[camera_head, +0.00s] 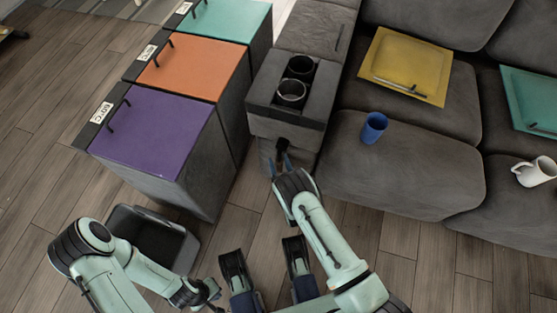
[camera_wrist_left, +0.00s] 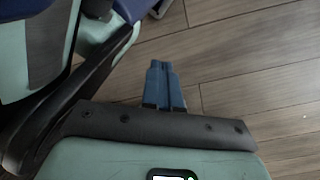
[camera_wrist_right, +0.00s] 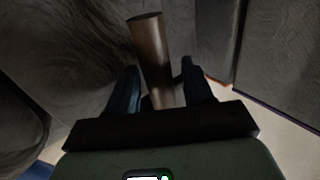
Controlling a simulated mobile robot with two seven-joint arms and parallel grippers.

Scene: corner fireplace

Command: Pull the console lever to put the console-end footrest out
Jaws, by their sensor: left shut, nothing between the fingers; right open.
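The grey console (camera_head: 262,92) with two cup holders stands at the left end of the sofa. A dark lever (camera_head: 283,144) sticks out from its front. My right gripper (camera_head: 281,163) is open at the lever. In the right wrist view the lever shows as a brownish cylinder (camera_wrist_right: 150,48) lying between the open fingers (camera_wrist_right: 158,88); I cannot tell whether they touch it. The sofa seat beside the console (camera_head: 385,170) shows no footrest standing out in front. My left gripper (camera_head: 212,294) is low over the floor; in the left wrist view its blue fingers (camera_wrist_left: 164,86) are shut and empty.
Purple (camera_head: 150,135), orange (camera_head: 195,66) and teal (camera_head: 225,18) lidded bins stand left of the console. An open grey bin (camera_head: 183,237) is near my left arm. A blue cup (camera_head: 374,127), a yellow tray (camera_head: 425,62) and a white mug (camera_head: 537,171) are on the sofa.

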